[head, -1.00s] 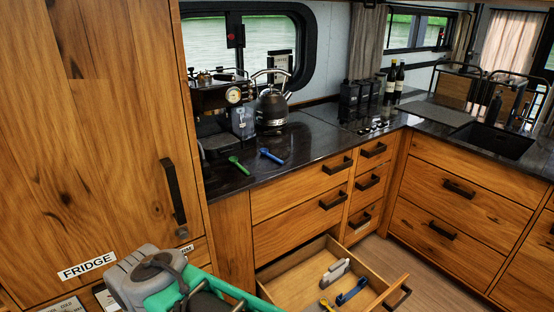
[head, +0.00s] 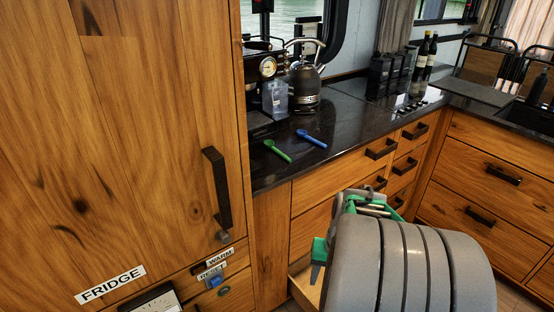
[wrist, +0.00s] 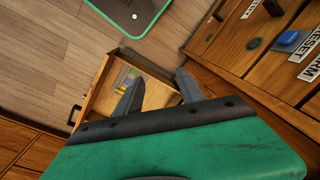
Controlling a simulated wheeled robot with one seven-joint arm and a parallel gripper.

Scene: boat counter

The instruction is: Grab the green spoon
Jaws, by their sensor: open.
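The green spoon (head: 277,150) lies on the dark countertop near its front left edge in the head view. A blue spoon (head: 311,138) lies to its right, apart from it. My gripper shows in the wrist view with its two grey fingers spread and nothing between them (wrist: 158,84). It points down over the open drawer (wrist: 100,96), away from the green spoon, which is not in the wrist view. In the head view the gripper is below the countertop edge, mostly hidden by my grey arm.
A tall wooden fridge cabinet (head: 130,150) stands left of the counter. A clear container (head: 275,98) and a kettle (head: 306,90) stand behind the spoons. The counter around the spoons is clear. The open drawer holds small items, too small to tell in the wrist view.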

